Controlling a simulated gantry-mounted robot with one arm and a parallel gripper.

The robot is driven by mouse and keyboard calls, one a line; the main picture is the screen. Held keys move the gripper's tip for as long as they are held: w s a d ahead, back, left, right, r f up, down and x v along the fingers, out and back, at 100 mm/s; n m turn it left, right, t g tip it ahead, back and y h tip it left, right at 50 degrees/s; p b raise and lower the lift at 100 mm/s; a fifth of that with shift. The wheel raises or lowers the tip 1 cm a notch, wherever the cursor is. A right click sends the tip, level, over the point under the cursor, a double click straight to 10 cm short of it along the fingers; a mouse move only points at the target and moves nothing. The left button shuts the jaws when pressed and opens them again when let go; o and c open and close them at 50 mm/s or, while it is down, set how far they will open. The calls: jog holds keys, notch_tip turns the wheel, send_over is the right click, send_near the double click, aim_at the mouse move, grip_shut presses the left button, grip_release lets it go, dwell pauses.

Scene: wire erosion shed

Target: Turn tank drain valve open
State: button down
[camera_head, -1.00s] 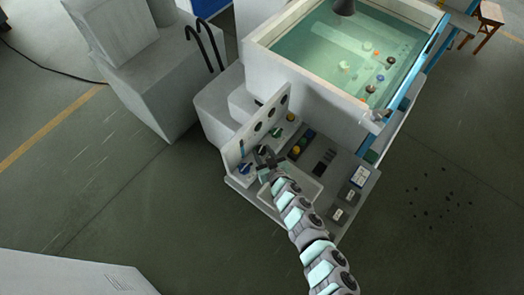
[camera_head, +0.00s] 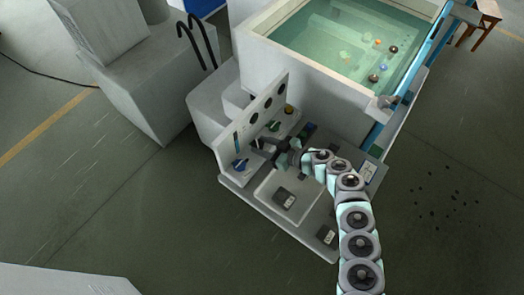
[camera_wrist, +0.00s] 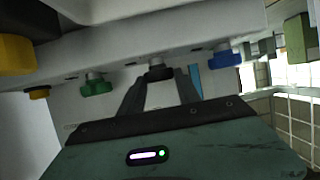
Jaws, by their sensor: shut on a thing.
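A pale upright panel (camera_head: 250,117) in front of the tank carries a row of coloured valve knobs. The blue knob (camera_head: 240,165) is at the near end, then a dark knob, a green knob (camera_head: 274,126) and a yellow knob (camera_head: 289,109). My gripper (camera_head: 262,145) reaches the panel from the right. In the wrist view its two fingers are shut on the dark knob (camera_wrist: 157,73), between the green knob (camera_wrist: 96,86) and the blue knob (camera_wrist: 225,57). The fingers partly hide the dark knob. I cannot read any label naming the drain valve.
The water-filled tank (camera_head: 262,52) stands behind the panel with small coloured balls in it. A shelf (camera_head: 234,188) below the panel carries a light tray (camera_head: 268,187) and dark boxes (camera_head: 327,236). Two bent black pipes (camera_head: 186,45) rise at the left.

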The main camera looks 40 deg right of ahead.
jog(key=shift+f+b, duration=0.45)
jog(key=shift+b, duration=0.05)
jog(key=n+y+b, duration=0.1)
jog(key=b, duration=0.2)
jog(key=shift+d+f+g, duration=0.15)
jog(key=shift+g, duration=0.15)
jog(key=n+y+b, duration=0.1)
jog(key=b, duration=0.2)
jog(key=shift+d+b, duration=0.15)
jog(key=shift+b, duration=0.15)
jog(key=n+g+y+b, duration=0.1)
jog(key=n+y+b, duration=0.1)
jog(key=b, duration=0.4)
jog(key=shift+w+d+g+b, duration=0.1)
jog(key=shift+d+g+b, duration=0.05)
jog(key=shift+g+b, duration=0.2)
jog(key=n+g+y+b, duration=0.1)
jog(key=b, duration=0.2)
jog(key=shift+w+d+n+y+b, duration=0.1)
jog(key=shift+d+n+y+b, duration=0.05)
jog(key=shift+n+y+b, duration=0.2)
jog(key=shift+w+d+r+n+g+y+b, duration=0.1)
jog(key=shift+r+n+g+y+b, duration=0.4)
jog(key=shift+b, duration=0.5)
jog(key=shift+f, duration=0.1)
jog(key=c, duration=1.1)
grip_release()
